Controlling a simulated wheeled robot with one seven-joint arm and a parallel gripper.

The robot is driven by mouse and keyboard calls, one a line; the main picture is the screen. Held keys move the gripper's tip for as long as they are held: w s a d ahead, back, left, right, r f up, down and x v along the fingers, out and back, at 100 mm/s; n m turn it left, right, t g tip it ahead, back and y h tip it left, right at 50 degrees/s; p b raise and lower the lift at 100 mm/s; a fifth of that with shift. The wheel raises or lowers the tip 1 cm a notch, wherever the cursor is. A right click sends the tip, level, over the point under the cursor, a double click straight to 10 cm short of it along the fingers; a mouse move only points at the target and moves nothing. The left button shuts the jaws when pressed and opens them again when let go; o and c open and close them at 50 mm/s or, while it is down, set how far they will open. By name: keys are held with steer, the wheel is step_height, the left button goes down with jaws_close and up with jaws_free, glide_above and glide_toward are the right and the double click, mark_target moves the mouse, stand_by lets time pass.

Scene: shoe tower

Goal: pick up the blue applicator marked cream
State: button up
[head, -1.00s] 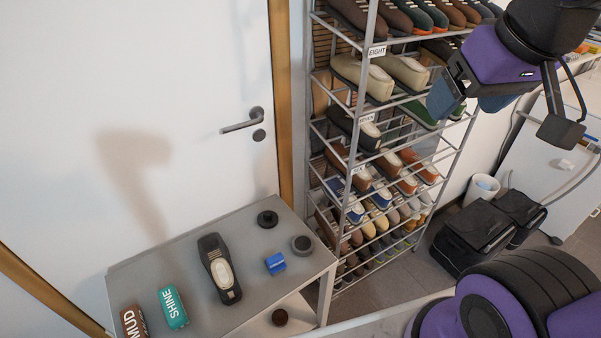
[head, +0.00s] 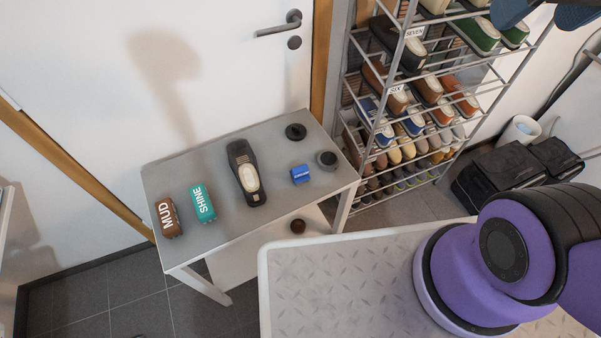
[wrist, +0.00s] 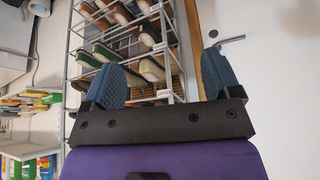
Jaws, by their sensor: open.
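A small blue block (head: 300,174), which looks like the blue applicator, sits on the right half of the grey table (head: 222,222) in the head view. Any lettering on it is too small to read. My gripper (wrist: 160,82) is open and empty in the wrist view, its two blue fingers wide apart and facing the shoe rack and door. In the head view only the blue fingers of my gripper (head: 545,12) show at the top right edge, well above and right of the blue block. The blue block is not in the wrist view.
On the table stand a brown MUD block (head: 168,219), a teal SHINE block (head: 202,204), a dark shoe (head: 246,173) and two round tins (head: 295,132) (head: 327,160). A tall shoe rack (head: 408,45) stands right of the table. A white door (head: 90,90) is behind.

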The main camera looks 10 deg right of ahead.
steer(key=w+a+f+n+g+y, duration=0.1)
steer(key=w+a+f, duration=0.2)
steer(key=w, duration=0.3)
steer(key=w+a+f+g, duration=0.1)
steer(key=w+a+f, duration=0.2)
steer(key=w, duration=0.2)
steer(key=n+g+h, duration=0.1)
steer(key=n+g, duration=0.1)
steer(key=g, duration=0.1)
glide_above(301, 170)
step_height(301, 170, down, 39)
steer(key=shift+s+r, duration=0.1)
steer(key=shift+s+f, duration=0.15)
steer(key=shift+f, duration=0.55)
steer(key=shift+w+f, duration=0.2)
steer(key=shift+f, duration=4.85)
steer(key=c, duration=1.1)
